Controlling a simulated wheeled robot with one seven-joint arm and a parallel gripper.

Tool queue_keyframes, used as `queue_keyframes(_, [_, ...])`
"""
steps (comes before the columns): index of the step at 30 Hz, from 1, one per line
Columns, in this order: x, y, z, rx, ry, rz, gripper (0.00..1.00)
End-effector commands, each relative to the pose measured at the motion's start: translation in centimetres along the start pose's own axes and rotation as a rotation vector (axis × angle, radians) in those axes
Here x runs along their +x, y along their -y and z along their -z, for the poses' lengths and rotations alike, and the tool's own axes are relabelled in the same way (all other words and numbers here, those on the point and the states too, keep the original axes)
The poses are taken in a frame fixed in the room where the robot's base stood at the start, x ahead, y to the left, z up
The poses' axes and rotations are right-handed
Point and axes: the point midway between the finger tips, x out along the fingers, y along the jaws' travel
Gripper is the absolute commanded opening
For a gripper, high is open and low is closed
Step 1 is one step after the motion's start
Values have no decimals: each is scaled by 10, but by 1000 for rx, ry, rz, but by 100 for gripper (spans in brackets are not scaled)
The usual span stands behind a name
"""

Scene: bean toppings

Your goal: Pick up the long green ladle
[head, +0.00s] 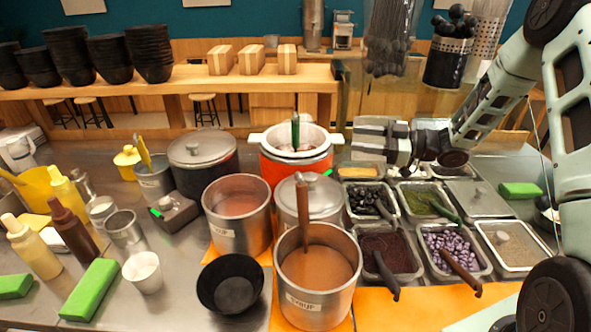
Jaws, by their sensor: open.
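A dark green handle (295,132) stands upright in the white pot (256,137) that sits in an orange-red cooker (270,172). It looks like the long green ladle; its lower end is hidden inside the pot. My gripper (356,138) reaches in from the right and points left, at about the height of the pot's rim. It is open and empty, to the right of the handle and apart from it. A second, shorter dark green handle (447,208) leans out of the tray of green topping (399,189).
Topping trays (435,272) stand below and right of my gripper. A steel pot with a brown ladle (303,205) and a lidded pot (325,207) stand in front of the cooker. Another lidded pot (203,148) is left of it. Bottles and cups crowd the left.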

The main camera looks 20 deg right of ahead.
Motion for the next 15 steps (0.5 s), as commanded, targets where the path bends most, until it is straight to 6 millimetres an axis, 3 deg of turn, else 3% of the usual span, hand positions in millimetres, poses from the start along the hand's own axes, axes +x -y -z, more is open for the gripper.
queue_keyframes(5, [18,2,4,2,-20,15,48])
queue_keyframes(15, [89,2,6,3,-18,13,48])
